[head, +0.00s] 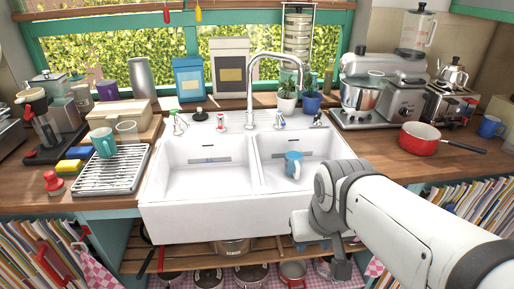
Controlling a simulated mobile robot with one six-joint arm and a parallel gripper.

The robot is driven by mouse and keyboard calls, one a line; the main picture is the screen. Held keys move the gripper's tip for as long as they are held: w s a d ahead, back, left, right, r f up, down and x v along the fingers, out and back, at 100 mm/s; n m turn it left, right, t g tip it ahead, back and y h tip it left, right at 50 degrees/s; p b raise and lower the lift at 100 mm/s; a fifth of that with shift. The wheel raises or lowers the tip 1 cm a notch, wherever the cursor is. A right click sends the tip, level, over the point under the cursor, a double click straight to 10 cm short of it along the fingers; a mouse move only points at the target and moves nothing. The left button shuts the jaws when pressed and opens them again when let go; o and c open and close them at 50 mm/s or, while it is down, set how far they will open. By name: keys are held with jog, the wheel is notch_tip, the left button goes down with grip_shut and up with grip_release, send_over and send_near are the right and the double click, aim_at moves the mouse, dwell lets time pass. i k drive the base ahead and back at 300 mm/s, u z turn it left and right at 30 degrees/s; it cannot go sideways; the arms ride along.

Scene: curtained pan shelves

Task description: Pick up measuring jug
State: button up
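I cannot pick out the measuring jug for certain. A clear jug-like container with red marks and a dark lid (417,30) stands high at the back right, behind the stand mixer; it may be a blender jug. My white arm comes in from the lower right, in front of the sink. My gripper (341,266) hangs below the wrist at the sink's front right, far from both vessels. Its fingers are too hidden to show whether it is open or shut.
A white double sink (207,205) fills the middle, with a blue mug (293,164) in its right basin. A red pan (420,139) sits on the right counter. A drying rack (112,172) with a teal mug is left. Pots stand on the low shelf.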

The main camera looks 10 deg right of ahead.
aim_at(293, 155)
jog(key=z, duration=0.05)
jog(key=i, duration=1)
jog(key=u, duration=0.05)
